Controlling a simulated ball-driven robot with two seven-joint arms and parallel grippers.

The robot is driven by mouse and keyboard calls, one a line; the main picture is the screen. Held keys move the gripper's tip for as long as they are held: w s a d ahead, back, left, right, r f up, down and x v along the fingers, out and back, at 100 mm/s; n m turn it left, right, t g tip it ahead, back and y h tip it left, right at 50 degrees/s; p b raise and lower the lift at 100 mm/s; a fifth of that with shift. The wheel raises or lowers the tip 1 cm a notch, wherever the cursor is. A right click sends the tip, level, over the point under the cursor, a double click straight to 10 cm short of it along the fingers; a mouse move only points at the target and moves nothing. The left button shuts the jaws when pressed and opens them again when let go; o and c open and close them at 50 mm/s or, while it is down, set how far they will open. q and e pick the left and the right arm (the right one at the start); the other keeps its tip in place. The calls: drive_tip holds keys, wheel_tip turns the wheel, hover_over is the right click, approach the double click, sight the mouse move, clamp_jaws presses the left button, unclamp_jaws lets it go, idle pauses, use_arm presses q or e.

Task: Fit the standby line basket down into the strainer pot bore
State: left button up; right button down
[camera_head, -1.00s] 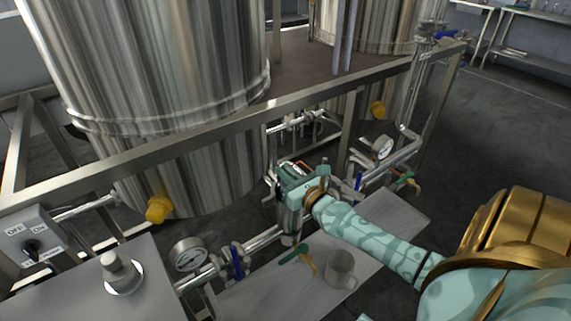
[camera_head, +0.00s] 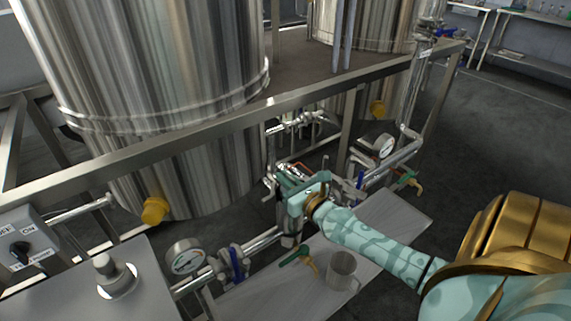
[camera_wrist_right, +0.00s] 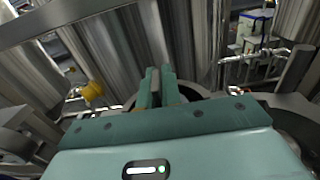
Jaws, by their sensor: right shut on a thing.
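My right gripper (camera_head: 286,180) is over the strainer pot (camera_head: 288,226), whose upper part it largely covers in the head view. In the right wrist view its two green fingers (camera_wrist_right: 158,88) are close together, shut on a thin grey piece (camera_wrist_right: 153,80) that I take for the basket's handle. The basket's body is hidden, so I cannot tell how deep it sits. A round dark opening with a metal rim (camera_wrist_right: 204,92) shows partly behind the fingers, apparently the pot's bore. My left gripper is not in view.
A steel frame rail (camera_head: 200,133) runs above and behind the pot. Gauges (camera_head: 185,256), pipes and blue-handled valves flank it. A metal mug (camera_head: 341,268) and a green-and-yellow tool (camera_head: 300,257) are on the grey bench (camera_head: 262,293) in front. A large tank (camera_head: 150,90) stands behind.

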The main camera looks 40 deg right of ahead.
drive_tip(key=shift+f+b, duration=0.5)
drive_tip(key=shift+f, duration=0.1)
drive_tip(key=c, duration=1.5)
unclamp_jaws()
drive_tip(key=shift+s+a+f, duration=0.15)
drive_tip(key=shift+s+f, duration=0.15)
drive_tip(key=shift+s, duration=0.2)
drive_tip(key=s, duration=0.5)
drive_tip(key=s+a, duration=0.1)
drive_tip(key=s, duration=0.4)
drive_tip(key=s+b, duration=0.1)
drive_tip(key=s, duration=0.4)
drive_tip(key=shift+s+a+r, duration=0.1)
drive_tip(key=shift+a+r, duration=0.15)
drive_tip(key=shift+r, duration=0.1)
